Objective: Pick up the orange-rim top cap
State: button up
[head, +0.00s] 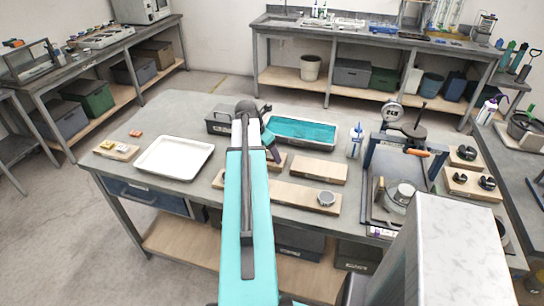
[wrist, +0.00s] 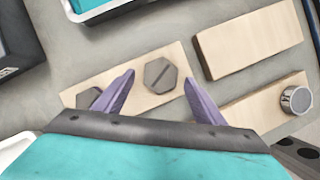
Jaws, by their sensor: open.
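I cannot make out a cap with an orange rim for certain in either view. In the wrist view my gripper (wrist: 160,77) is open, its two purple fingers apart and empty. A grey hexagonal cap with a slot (wrist: 160,74) shows between the fingertips, on a pale wooden board (wrist: 130,85). A second dark cap (wrist: 88,97) is partly hidden by the left finger. A round metal cap (wrist: 297,99) stands on another board at right; it also shows in the head view (head: 326,198). In the head view my arm hides part of the boards.
A white tray (head: 175,156) and a teal-lined tray (head: 300,132) lie nearby. A blue-framed press (head: 400,152) stands right, beside dark round parts (head: 467,152) on wooden blocks.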

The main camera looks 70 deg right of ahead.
aim_at(269, 157)
jog(key=shift+c, duration=0.4)
jog(key=c, duration=1.3)
jog(key=shift+r, duration=0.25)
jog(key=shift+r+b, duration=0.7)
jog(key=shift+r, duration=0.65)
jog(key=shift+a+r, duration=0.1)
jog(key=shift+r, duration=0.1)
jog(key=s+a+b, duration=0.1)
jog(key=a, duration=0.2)
jog(key=s+a+b, duration=0.1)
jog(key=a, duration=0.2)
jog(key=s+a+r, duration=0.1)
jog(key=a, duration=0.3)
jog(key=shift+s+b, duration=0.4)
jog(key=shift+f+b, duration=0.15)
jog(key=shift+b, duration=0.35)
jog(key=shift+a+b, duration=0.1)
jog(key=shift+b, duration=0.2)
jog(key=shift+a+b, duration=0.1)
jog(key=shift+b, duration=0.35)
